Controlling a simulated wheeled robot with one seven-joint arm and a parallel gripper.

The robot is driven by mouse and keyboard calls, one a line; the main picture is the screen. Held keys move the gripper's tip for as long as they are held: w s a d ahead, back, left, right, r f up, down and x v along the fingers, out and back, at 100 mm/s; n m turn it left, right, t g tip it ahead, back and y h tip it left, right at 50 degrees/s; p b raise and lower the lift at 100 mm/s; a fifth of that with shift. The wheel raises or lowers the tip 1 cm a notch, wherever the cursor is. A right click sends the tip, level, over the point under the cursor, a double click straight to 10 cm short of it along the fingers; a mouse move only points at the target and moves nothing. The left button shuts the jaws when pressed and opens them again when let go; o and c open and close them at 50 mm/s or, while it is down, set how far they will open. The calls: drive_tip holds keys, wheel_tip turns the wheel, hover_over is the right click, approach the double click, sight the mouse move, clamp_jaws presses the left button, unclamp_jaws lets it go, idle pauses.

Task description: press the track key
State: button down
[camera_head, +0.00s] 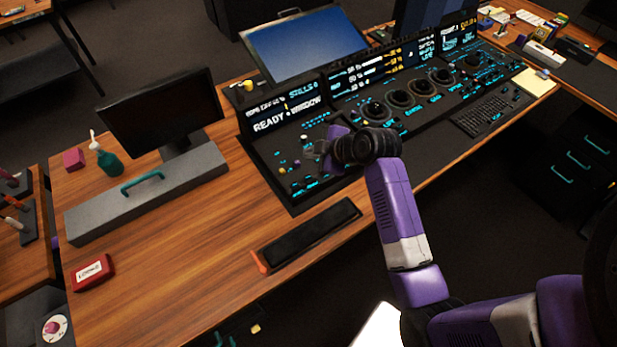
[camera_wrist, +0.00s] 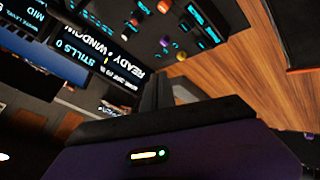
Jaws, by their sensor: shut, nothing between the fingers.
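The control panel (camera_head: 290,202) is a long dark console with cyan labels, small colored keys and several round trackballs (camera_head: 400,97). My gripper (camera_head: 318,150) is shut and empty, over the left section of the panel. In the wrist view my gripper (camera_wrist: 158,92) reaches toward the panel, near its lit display (camera_wrist: 100,45) reading "READY ! WINDOW". Small colored keys (camera_wrist: 163,7) show beyond it. The labels are too small to tell which one is the track key. My wrist hides part of the panel, and I cannot tell whether the fingertips touch it.
A monitor (camera_head: 160,107) and a grey box with a teal handle (camera_head: 150,195) stand left of the panel. The wooden desk between is clear.

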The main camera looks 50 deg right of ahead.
sight(311, 179)
drive_tip(key=shift+f+b, duration=3.1)
drive_tip(key=shift+f, duration=1.05)
drive_tip(key=shift+f, duration=0.15)
drive_tip(key=shift+f+b, duration=0.25)
drive_tip(key=shift+b, duration=0.05)
drive_tip(key=shift+f+b, duration=0.45)
drive_tip(key=shift+f, duration=0.1)
drive_tip(key=shift+r, duration=0.1)
drive_tip(key=shift+r+p, duration=0.8)
drive_tip(key=shift+r, duration=0.05)
drive_tip(key=shift+r, duration=0.1)
drive_tip(key=shift+r+p, duration=2)
drive_tip(key=shift+r, duration=0.45)
